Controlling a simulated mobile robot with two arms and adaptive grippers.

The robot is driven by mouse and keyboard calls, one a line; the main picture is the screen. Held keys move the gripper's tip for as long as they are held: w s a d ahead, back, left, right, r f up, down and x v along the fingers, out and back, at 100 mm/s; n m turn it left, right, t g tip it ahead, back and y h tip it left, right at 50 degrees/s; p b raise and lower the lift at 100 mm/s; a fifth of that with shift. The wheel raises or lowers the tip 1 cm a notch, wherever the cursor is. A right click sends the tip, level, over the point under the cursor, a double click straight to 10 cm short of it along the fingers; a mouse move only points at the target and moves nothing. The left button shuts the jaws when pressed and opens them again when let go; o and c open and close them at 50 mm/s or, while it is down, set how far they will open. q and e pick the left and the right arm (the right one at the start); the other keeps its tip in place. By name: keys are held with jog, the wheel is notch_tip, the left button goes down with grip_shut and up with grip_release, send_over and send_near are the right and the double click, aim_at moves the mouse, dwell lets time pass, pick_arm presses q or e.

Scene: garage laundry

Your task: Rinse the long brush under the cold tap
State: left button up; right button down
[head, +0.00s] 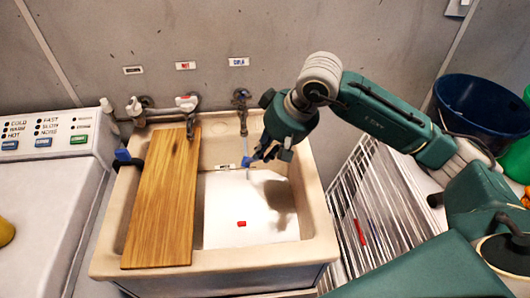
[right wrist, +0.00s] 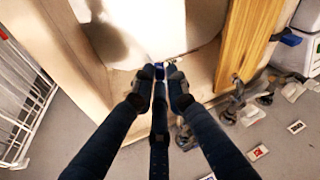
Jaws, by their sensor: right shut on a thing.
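My right gripper (head: 258,157) is low over the right part of the sink (head: 310,215), near the back wall. It is shut on a small blue thing, which also shows between the fingertips (right wrist: 160,76) in the right wrist view. This looks like part of the long brush (right wrist: 159,70); most of it is hidden. The tap under the blue label (head: 241,98) is at the back of the sink, just left of the gripper. A thin pale streak runs down below its spout; I cannot tell if it is water or brush. My left gripper is not in view.
A wooden board (head: 162,205) covers the sink's left part. A tap with a red-labelled plate (head: 187,103) stands behind it. A blue-ended black thing (head: 123,155) sits at the left rim. A small red piece (head: 241,224) lies in the basin. A white rack (head: 370,215) stands right.

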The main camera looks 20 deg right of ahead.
dwell(0.3)
jog(key=s+a+b, duration=0.2)
jog(key=s, duration=0.5)
jog(key=shift+s+a+b, duration=0.15)
jog(key=shift+s+b, duration=0.15)
jog(key=shift+s, duration=0.05)
dwell(1.3)
jog(key=s+a+r+p, duration=0.1)
jog(key=s+r, duration=0.3)
jog(key=shift+s+a, duration=0.25)
jog(key=shift+s, duration=0.15)
dwell(0.5)
